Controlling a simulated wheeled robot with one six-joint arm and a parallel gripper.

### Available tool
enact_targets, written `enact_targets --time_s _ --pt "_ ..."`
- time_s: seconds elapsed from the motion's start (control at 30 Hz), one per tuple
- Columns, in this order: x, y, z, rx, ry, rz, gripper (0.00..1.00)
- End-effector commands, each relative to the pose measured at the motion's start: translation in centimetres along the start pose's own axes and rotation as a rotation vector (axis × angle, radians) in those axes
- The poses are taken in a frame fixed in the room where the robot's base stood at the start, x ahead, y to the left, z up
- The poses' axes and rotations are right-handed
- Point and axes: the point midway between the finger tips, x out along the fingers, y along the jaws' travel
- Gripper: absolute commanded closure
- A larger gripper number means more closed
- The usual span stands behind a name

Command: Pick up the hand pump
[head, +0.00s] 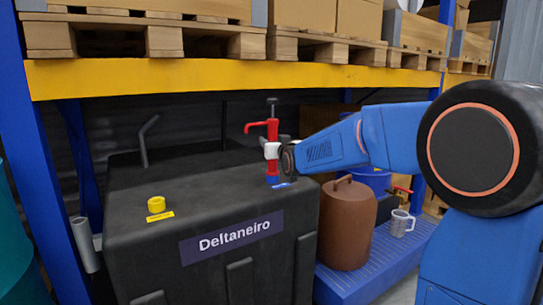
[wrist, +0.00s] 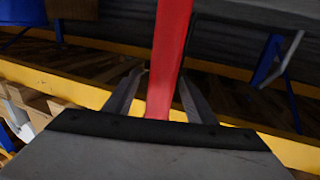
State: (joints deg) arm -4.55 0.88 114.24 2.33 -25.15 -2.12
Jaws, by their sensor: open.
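The red hand pump (head: 272,130) stands upright on top of the black tank labelled Deltaneiro (head: 150,230), near its right back corner. It has a spout to the left and a blue collar at its base. My gripper (head: 274,150) is at the pump's body, reaching in from the right. In the wrist view the red pump body (wrist: 169,50) runs between the two grey fingers of my gripper (wrist: 155,92). The fingers are open, with a gap visible on both sides of the pump. The pump's lower end is hidden in the wrist view.
A yellow cap (head: 156,204) sits on the tank's left part. A brown jug (head: 346,225) and a clear measuring jug (head: 401,223) stand on a blue platform (head: 375,265) to the right. A yellow shelf beam (head: 230,76) with loaded pallets runs above the pump.

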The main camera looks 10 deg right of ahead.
Motion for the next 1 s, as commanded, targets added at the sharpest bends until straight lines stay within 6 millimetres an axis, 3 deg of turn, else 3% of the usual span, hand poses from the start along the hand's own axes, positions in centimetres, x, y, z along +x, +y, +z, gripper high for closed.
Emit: enact_targets --time_s 0.23,0.57,0.77,0.8,1.0 --pt "3.1 -0.2 -0.3 0.000 -0.002 0.001 0.49" --pt "3.6 -0.2 -0.4 0.000 0.000 0.001 0.49" --pt "3.6 -0.2 -0.4 0.000 0.000 0.001 0.95" --pt "3.6 -0.2 -0.3 0.000 -0.001 0.001 0.98" --pt "3.6 -0.2 -0.4 0.000 0.001 0.001 0.98"
